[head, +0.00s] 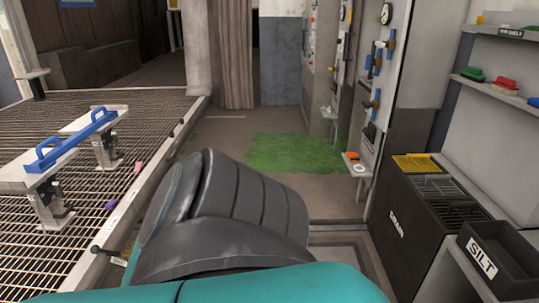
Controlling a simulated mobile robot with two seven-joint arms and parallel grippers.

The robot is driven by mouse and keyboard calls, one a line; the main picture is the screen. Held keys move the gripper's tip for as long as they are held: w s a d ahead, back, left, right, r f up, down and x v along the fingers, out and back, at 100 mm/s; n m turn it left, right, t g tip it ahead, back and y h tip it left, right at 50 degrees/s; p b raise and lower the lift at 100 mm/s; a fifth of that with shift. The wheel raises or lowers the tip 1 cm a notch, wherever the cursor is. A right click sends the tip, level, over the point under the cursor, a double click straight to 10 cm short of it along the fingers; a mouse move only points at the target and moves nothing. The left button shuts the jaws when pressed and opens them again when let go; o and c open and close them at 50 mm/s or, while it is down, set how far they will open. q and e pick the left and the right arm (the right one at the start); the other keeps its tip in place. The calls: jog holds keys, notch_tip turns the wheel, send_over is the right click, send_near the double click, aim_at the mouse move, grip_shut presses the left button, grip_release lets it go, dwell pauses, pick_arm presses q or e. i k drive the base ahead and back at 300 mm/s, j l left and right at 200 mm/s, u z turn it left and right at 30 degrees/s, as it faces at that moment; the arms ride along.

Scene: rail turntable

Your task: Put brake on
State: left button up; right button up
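I cannot pick out a part that is clearly a brake. A blue bar with raised ends (72,142) lies across two pale plates on metal stands, on the grated deck (95,210) at the left. Small levers and fittings with blue and orange parts (377,55) are on the wall panel at the upper right; they are too small to tell apart. A large dark grey and teal link of my own arm fills the lower middle and hides what is behind it. Neither of my grippers shows.
A dark cabinet marked DRAIN (396,225) and a black bin marked SILT (495,262) stand at the right. Shelves above hold green and red items (505,84). Small pink and purple pieces (138,167) lie on the deck. The floor around the green patch (290,152) is clear.

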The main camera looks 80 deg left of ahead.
aim_at(95, 249)
jog(key=u, duration=3.95)
jog(key=i+z, duration=0.15)
jog(key=i, duration=0.4)
jog(key=i+z, duration=0.2)
jog(key=i, duration=0.3)
jog(key=i+j+z, duration=0.15)
jog(key=i, duration=0.4)
jog(key=i+j+z, duration=0.15)
jog(key=i, duration=0.35)
jog(key=j, duration=0.1)
